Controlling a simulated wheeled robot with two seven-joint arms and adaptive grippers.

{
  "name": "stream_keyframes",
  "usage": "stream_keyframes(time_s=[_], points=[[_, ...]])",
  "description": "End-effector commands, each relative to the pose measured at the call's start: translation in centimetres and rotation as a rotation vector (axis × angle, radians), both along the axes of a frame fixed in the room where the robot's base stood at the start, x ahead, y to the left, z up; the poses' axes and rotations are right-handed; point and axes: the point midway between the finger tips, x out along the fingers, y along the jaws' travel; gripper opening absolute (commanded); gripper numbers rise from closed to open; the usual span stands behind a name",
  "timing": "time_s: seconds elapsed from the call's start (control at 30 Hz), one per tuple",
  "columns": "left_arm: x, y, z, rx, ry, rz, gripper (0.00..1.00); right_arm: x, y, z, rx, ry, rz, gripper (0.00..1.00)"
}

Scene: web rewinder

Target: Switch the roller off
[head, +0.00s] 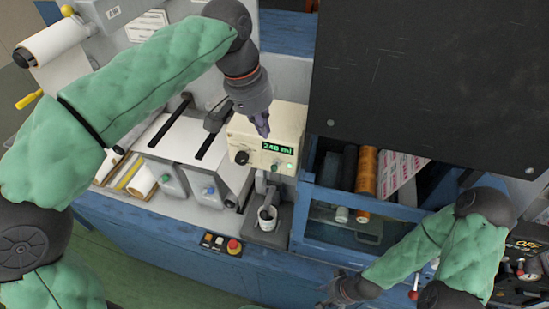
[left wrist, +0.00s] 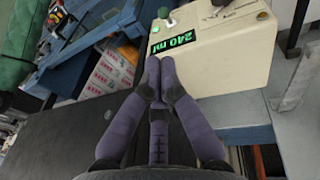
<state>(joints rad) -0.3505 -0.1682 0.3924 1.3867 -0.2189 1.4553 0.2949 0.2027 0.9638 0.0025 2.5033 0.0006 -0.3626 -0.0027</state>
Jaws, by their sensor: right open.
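A dark panel (head: 522,262) at the lower right carries yellow "OFF" lettering, with small levers and a red-tipped part; my right arm hides some of it. An orange roller (head: 366,172) and a dark roller (head: 349,168) sit in the blue frame beside a red-and-white printed web. My right gripper (head: 338,290) is open at the bottom, left of the panel and apart from it. My left gripper (head: 262,130) points down in front of the cream box (head: 267,135); in the left wrist view (left wrist: 154,78) its fingertips meet with nothing visible between them.
The cream box has a green "240 ml" display, a black knob and a green light. A cup (head: 267,217) stands below it. A small button panel with a red button (head: 234,246) is on the blue front edge. A large black panel (head: 425,80) blocks the upper right.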

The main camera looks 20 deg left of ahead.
Motion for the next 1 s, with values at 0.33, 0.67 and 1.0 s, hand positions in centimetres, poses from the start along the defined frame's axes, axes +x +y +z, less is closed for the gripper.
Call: stream_keyframes(time_s=[0.33,0.67,1.0], points=[[0.8,-1.0,-6.2,0.001,0.004,0.000,0.00,0.0,0.0,0.2,0.000,0.000,0.000,0.43],[1.6,-1.9,-11.0,0.000,0.002,0.001,0.00,0.0,0.0,0.7,0.000,0.000,0.000,0.43],[1.8,-2.1,-12.3,0.000,0.000,0.001,0.00,0.0,0.0,0.8,0.000,0.000,0.000,0.43]])
